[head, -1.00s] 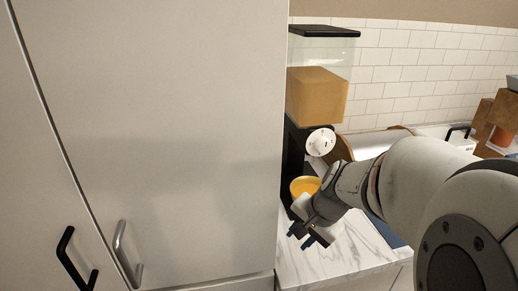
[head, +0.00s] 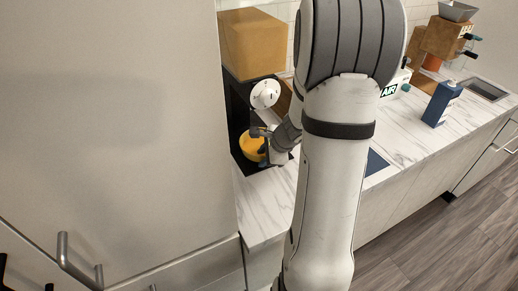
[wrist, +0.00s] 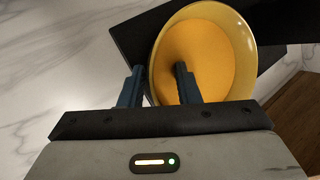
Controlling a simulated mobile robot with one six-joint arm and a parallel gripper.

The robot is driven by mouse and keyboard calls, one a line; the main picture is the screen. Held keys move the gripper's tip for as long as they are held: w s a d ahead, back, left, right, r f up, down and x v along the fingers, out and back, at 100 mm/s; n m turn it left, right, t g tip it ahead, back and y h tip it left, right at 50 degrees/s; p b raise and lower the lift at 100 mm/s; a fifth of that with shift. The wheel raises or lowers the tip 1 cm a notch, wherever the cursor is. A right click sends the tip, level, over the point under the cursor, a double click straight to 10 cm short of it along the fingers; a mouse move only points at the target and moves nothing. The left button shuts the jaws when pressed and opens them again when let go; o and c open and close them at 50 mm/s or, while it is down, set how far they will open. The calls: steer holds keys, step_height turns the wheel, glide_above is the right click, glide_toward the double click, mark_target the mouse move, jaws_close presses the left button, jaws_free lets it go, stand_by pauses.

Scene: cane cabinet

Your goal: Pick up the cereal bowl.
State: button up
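The yellow cereal bowl (head: 249,147) sits on the black base of a cereal dispenser, at the left end of the counter. In the wrist view the bowl (wrist: 222,60) is seen from above, with a smooth orange-yellow inside. My gripper (head: 264,142) is at the bowl's right side in the head view. In the wrist view my gripper (wrist: 158,76) is open, with the right finger over the bowl's inside and the left finger outside the rim. The near rim lies between the fingers. I cannot tell whether either finger touches it.
The dispenser's tan-filled container (head: 252,45) and white knob (head: 265,94) are above the bowl. A tall cabinet (head: 110,120) stands close on the left. A blue carton (head: 441,103) stands farther right on the marble counter (head: 400,135). My arm hides the middle of the counter.

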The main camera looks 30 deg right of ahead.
steer(key=shift+w+a+f, duration=0.1)
steer(key=shift+w+f, duration=0.05)
steer(key=shift+f, duration=0.15)
steer(key=shift+c, duration=0.2)
jaws_close()
